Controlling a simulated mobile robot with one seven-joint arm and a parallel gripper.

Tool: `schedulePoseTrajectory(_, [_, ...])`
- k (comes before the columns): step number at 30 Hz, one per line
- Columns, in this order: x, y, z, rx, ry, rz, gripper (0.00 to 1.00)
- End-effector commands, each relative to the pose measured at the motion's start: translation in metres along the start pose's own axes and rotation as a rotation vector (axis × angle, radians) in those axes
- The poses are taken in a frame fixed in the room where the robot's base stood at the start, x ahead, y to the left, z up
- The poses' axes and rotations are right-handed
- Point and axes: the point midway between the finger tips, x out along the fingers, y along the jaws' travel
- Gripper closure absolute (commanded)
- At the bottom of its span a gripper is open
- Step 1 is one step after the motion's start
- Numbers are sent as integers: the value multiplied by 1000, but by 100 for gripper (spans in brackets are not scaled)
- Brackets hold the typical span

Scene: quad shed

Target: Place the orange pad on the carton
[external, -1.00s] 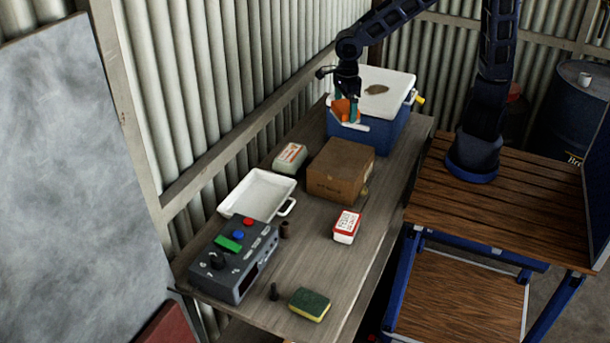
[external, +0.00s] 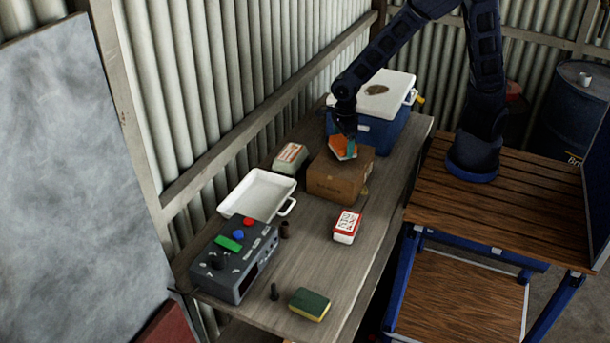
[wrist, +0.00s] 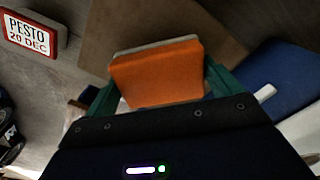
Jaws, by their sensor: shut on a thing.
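The orange pad (external: 341,147) is held between the green fingers of my gripper (external: 345,149), tilted, over the back part of the brown carton (external: 337,184). I cannot tell whether the pad touches the carton. In the wrist view the pad (wrist: 158,74) shows its orange face and a pale layer at its far edge, with a finger of my gripper (wrist: 160,88) on each side. The carton (wrist: 185,22) lies beyond and below it there, partly hidden by the pad.
A blue cooler with a white lid (external: 371,98) stands right behind the carton. A pale green box (external: 290,158) is at its left, and a red-and-white pesto tub (external: 347,227) in front. A white tray (external: 258,195), a control box (external: 233,258) and a sponge (external: 310,304) are nearer.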

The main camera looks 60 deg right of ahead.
Motion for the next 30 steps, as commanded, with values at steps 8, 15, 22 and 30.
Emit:
schedulePoseTrajectory(8, [23, 0, 0, 1, 1, 0, 34])
schedulePoseTrajectory(15, [23, 0, 0, 0, 0, 0, 34])
schedulePoseTrajectory(22, [26, 0, 0, 1, 0, 0, 0])
schedulePoseTrajectory(30, [23, 0, 0, 0, 0, 0, 0])
